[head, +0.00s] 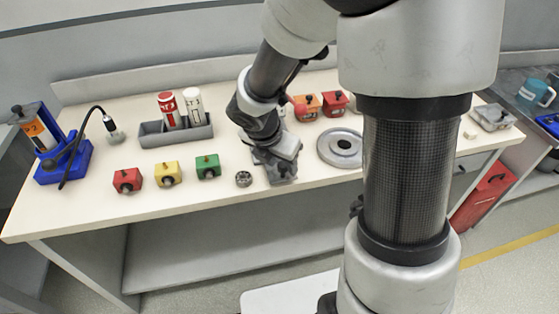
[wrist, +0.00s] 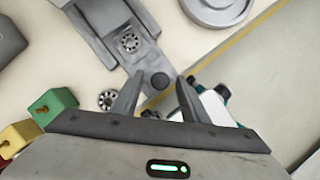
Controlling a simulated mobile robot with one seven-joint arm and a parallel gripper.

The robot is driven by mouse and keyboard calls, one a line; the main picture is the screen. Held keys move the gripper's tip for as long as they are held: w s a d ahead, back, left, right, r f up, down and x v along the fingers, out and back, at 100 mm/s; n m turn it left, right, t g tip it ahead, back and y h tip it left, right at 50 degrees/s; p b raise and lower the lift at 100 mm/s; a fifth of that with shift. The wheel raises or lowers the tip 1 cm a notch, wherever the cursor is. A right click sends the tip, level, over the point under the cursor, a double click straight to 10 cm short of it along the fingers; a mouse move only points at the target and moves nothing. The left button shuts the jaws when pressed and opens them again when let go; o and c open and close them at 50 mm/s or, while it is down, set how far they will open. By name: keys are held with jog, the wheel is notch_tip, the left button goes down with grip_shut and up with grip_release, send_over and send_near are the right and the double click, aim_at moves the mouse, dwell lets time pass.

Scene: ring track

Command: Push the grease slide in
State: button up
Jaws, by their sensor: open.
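The grease slide (wrist: 146,62) is a grey plate reaching out of a grey fixture (wrist: 91,18) on the bench.
A loose bearing (head: 243,179) lies left of the fixture, beside green (head: 207,167), yellow (head: 167,174) and red (head: 127,180) blocks. A grey tray (head: 153,135) holds two cylinders behind them. A round metal plate (head: 340,148) lies to the right. A blue stand (head: 63,165) is far left.

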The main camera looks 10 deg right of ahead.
grip_shut()
jog(key=shift+w+p, duration=0.3)
jog(key=shift+w, duration=0.05)
jog(key=w+p, duration=0.4)
jog(key=w, duration=0.5)
jog(key=shift+w, duration=0.3)
grip_release()
jog(key=shift+w, duration=0.15)
jog(key=p+v, duration=0.3)
jog(key=v, duration=1.4)
jog(key=shift+r, duration=0.2)
